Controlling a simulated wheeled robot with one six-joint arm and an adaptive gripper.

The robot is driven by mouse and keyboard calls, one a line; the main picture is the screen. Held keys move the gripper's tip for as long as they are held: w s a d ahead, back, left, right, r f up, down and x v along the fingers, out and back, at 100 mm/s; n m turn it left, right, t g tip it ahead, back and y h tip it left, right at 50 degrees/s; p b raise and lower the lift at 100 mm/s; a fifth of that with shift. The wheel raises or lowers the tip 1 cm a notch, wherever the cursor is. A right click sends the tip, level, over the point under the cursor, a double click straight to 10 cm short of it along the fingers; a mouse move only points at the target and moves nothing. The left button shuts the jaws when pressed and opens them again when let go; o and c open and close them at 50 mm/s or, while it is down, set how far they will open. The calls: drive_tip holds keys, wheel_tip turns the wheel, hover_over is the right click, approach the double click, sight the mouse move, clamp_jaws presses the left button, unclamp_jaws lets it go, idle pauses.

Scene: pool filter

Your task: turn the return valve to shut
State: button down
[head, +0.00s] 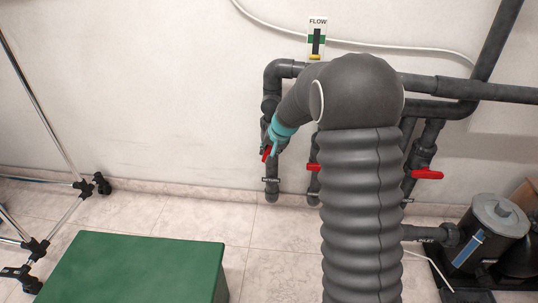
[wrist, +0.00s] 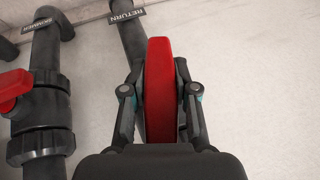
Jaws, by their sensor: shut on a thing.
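The return valve's red handle (wrist: 160,90) stands between the fingers of my gripper (wrist: 161,105) in the wrist view. The fingers are shut on its two sides. In the head view a small part of the red handle (head: 267,154) shows, tilted, at the tip of my teal-and-dark gripper (head: 272,146). The pipe with the RETURN label (head: 270,180) runs below it; the label (wrist: 126,16) also shows in the wrist view. The valve body is mostly hidden behind the handle and my gripper.
A second red handle (head: 313,168) is close to the right, and a third (head: 427,174) is further right. The FLOW gauge (head: 316,40) hangs above. A pump (head: 490,235) stands at right, a green box (head: 135,270) at front left, a metal frame (head: 62,215) at far left.

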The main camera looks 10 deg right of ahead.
drive_tip(key=t+y+b, duration=0.1)
drive_tip(key=y+b, duration=0.1)
drive_tip(key=shift+m+y, duration=0.3)
drive_tip(key=t+y, duration=0.1)
drive_tip(key=y, duration=0.2)
drive_tip(key=shift+a+m+t, duration=0.1)
drive_tip(key=shift+m+t, duration=0.2)
drive_tip(key=shift+m, duration=0.1)
drive_tip(key=m+t+y, duration=0.1)
drive_tip(key=y, duration=0.2)
drive_tip(key=shift+a+r+t+y, duration=0.1)
drive_tip(key=shift+r+t+y, duration=0.05)
drive_tip(key=shift+t+y, duration=0.25)
drive_tip(key=shift+w+r+m+t+y, duration=0.1)
drive_tip(key=shift+r+m+t+y, duration=0.1)
drive_tip(key=shift+m+t+y, duration=0.6)
drive_tip(key=shift+a+y, duration=0.1)
drive_tip(key=shift+y, duration=0.4)
drive_tip(key=c, duration=0.9)
unclamp_jaws()
